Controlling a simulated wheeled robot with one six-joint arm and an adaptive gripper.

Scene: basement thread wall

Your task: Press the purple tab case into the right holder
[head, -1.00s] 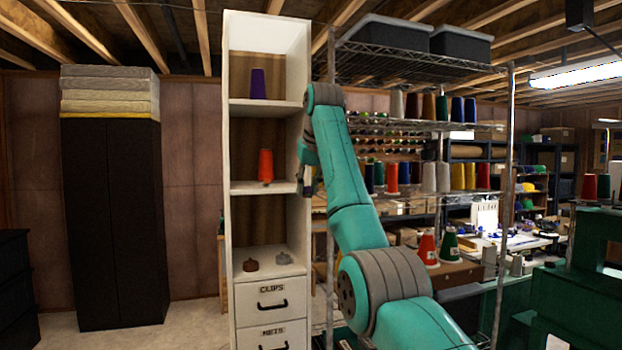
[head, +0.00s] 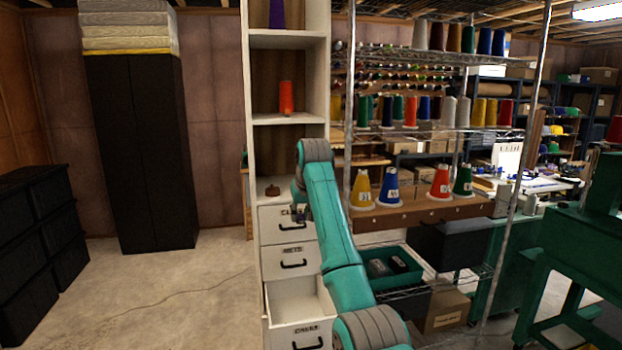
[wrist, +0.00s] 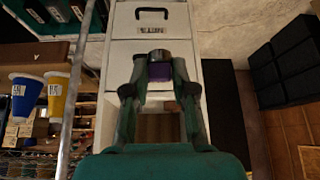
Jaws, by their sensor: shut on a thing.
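My gripper (wrist: 159,72) is shut on a small purple block, which I take to be the purple tab case (wrist: 160,71); only part of it shows between the fingertips. A grey, rounded piece shows just beyond it, and I cannot tell whether it belongs to the case. In the head view my gripper (head: 299,212) is in front of the upper drawers, mostly behind my arm, and the case is not clear there. I cannot tell which is the right holder.
A lower drawer (head: 298,306) stands open. Thread cones, including a blue one (head: 391,188), stand on the rack at right. The floor (head: 170,300) at left is clear.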

